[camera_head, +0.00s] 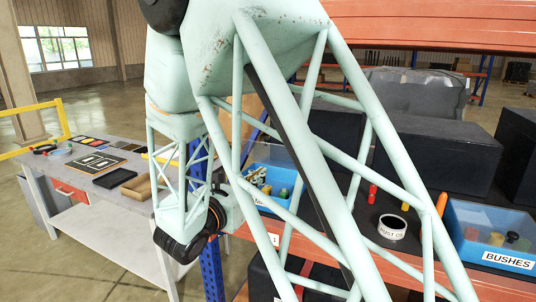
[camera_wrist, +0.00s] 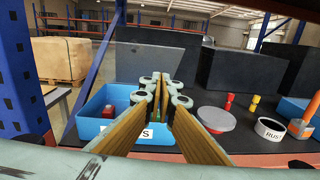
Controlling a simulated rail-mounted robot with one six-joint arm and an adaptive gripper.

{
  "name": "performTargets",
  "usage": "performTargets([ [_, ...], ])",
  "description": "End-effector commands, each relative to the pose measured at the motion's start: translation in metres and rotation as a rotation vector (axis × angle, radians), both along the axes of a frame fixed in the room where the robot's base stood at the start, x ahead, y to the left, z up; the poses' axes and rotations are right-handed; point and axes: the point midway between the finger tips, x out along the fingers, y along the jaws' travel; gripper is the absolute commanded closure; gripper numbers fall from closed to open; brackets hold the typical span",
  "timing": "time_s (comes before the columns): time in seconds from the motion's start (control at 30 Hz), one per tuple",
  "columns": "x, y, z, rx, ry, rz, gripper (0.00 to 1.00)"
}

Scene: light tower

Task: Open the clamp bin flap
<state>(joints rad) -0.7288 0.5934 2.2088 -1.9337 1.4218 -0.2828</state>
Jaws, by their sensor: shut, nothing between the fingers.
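The blue bin (camera_wrist: 90,128) is at the left of the shelf in the wrist view, with a white label ending in S partly hidden by my gripper. I take it for the clamp bin. A smoky grey see-through panel (camera_wrist: 150,62) stands tilted up behind its opening and looks like its flap, raised. Red and green contents show inside. My gripper (camera_wrist: 165,88) is shut and empty, its tips in front of the panel and over the bin's right side; contact cannot be told.
A bin marked BUSHES (camera_head: 470,258) is farther right. Dark boxes (camera_head: 445,152) stand behind. A blue upright (camera_wrist: 28,75) is close at left.

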Motion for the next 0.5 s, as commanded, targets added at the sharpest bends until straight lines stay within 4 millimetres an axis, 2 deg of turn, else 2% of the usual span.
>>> performTargets([
  [0.03, 0.002, 0.009, 0.0, -0.018, -0.004, 0.019, 1.0],
  [0.17, 0.004, 0.02, 0.001, -0.041, -0.011, 0.044, 1.0],
  [0.5, 0.004, 0.02, 0.001, -0.043, -0.012, 0.046, 1.0],
])
